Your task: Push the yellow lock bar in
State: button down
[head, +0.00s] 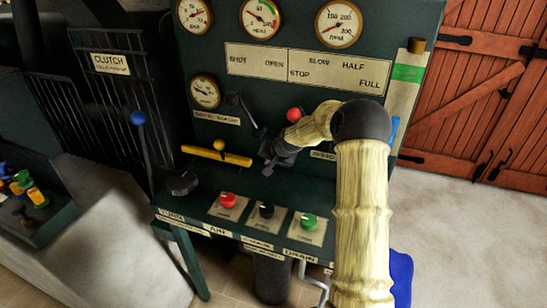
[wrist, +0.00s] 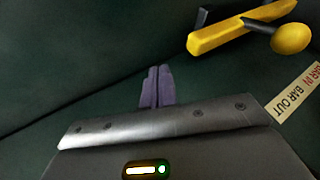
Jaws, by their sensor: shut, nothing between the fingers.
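The yellow lock bar (head: 205,153) lies nearly level across the front of the dark green panel, with a round yellow knob (head: 219,144) on it. In the wrist view the bar (wrist: 222,36) is at the upper right, and its knob (wrist: 291,39) sticks out toward the camera. My gripper (head: 268,164) is just right of the bar's right end in the head view. In the wrist view its purple fingers (wrist: 155,88) are together and empty, to the lower left of the bar and apart from it.
A label reading "BAR IN BAR OUT" (wrist: 300,94) is below the knob. Red (head: 227,200), black (head: 266,210) and green (head: 308,221) buttons sit on the ledge below. A red-knobbed lever (head: 293,114) and a blue-knobbed clutch lever (head: 138,118) stand nearby.

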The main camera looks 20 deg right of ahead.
jog(key=x, duration=0.3)
jog(key=shift+a+r, duration=0.2)
jog(key=shift+a, duration=0.05)
jog(key=w+a, duration=0.1)
jog(key=a, duration=0.1)
jog(key=shift+w+a+r, duration=0.1)
jog(key=shift+w+a, duration=0.25)
jog(key=shift+w, duration=0.15)
jog(key=shift+w+p, duration=0.1)
jog(key=shift+p, duration=0.2)
